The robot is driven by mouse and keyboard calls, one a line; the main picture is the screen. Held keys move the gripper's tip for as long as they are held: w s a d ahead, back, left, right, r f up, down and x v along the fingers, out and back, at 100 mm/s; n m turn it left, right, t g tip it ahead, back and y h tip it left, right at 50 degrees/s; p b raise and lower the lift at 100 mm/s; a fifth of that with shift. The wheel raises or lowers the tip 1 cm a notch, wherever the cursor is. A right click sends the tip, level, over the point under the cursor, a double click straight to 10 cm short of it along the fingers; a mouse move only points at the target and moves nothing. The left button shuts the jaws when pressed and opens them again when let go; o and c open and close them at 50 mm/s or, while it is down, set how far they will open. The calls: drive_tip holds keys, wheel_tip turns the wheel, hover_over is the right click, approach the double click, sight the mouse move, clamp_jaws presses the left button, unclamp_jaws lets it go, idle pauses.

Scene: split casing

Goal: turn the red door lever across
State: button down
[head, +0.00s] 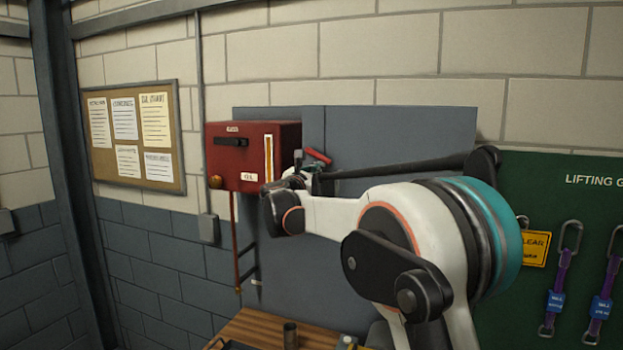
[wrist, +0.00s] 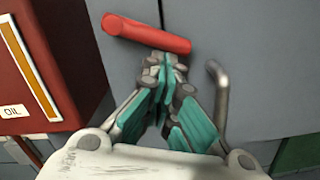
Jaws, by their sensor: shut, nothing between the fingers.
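The red door lever (wrist: 146,34) is mounted on the grey panel door (wrist: 240,40). In the wrist view it lies nearly level, its right end tilted a little down. In the head view the lever (head: 318,156) shows just right of the red box, partly behind my arm. My gripper (wrist: 165,70) is shut and empty. Its fingertips are just below the right half of the lever in the wrist view; I cannot tell whether they touch it. In the head view my gripper is mostly hidden by my own arm.
A red oil box (head: 240,160) with a sight strip stands left of the lever and close to my gripper. A grey bent handle (wrist: 217,90) is right of the fingers. A wooden bench (head: 250,328) with a dark cup (head: 290,335) is below. A green lifting-gear board (head: 580,210) hangs right.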

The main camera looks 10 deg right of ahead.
drive_tip(key=shift+s+d+r+n, duration=0.3)
drive_tip(key=shift+d+r+n, duration=0.1)
drive_tip(key=shift+n, duration=0.6)
drive_tip(key=s+a+f+b, duration=0.4)
drive_tip(key=s+a, duration=0.3)
drive_tip(key=shift+s+f, duration=0.35)
drive_tip(key=shift+s, duration=0.05)
drive_tip(key=shift+a, duration=0.1)
